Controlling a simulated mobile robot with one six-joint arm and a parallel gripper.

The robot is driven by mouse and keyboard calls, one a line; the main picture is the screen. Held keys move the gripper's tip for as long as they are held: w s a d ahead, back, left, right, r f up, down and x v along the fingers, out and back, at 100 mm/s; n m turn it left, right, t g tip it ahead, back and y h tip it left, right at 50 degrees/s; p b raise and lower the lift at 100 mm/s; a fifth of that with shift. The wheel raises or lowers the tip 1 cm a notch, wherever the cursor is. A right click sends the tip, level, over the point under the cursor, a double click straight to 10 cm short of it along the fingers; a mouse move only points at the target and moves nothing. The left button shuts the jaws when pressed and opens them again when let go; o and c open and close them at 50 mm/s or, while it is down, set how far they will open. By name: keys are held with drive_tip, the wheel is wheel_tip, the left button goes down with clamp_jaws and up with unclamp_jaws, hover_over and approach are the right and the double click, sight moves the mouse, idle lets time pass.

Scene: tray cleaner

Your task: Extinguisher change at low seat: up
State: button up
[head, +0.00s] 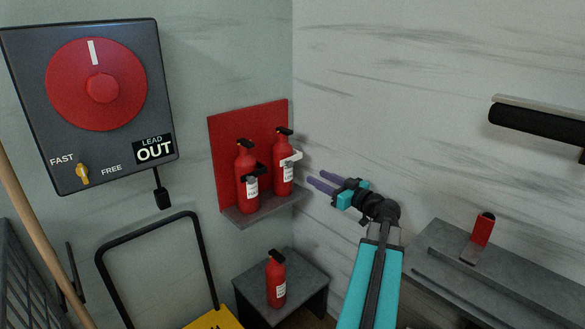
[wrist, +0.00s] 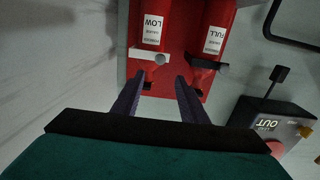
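A red extinguisher (head: 283,166) with a white clamp (head: 291,159) stands on the right of the red wall board's shelf; its label reads LOW in the wrist view (wrist: 153,30). A second red extinguisher (head: 246,185) with a black clamp (head: 257,171) stands to its left; its label reads FULL in the wrist view (wrist: 214,40). A third red extinguisher (head: 276,283) stands upright on a low grey stand. My gripper (head: 317,182) is open and empty, right of the LOW extinguisher and apart from it. In the wrist view its fingers (wrist: 160,82) point toward the white clamp.
The red board (head: 227,128) and grey shelf (head: 240,220) are near the corner. The grey stand (head: 310,278) is below. A dial box (head: 120,35) hangs left. A black trolley handle (head: 150,232) rises at lower left. A grey bench (head: 530,285) and black bar (head: 535,121) are right.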

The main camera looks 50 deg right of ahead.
sight(291, 164)
drive_tip(key=w, duration=0.4)
drive_tip(key=w+p, duration=0.1)
drive_tip(key=w, duration=0.3)
drive_tip(key=w+d, duration=0.1)
drive_tip(key=w, duration=0.4)
drive_tip(key=shift+w, duration=0.1)
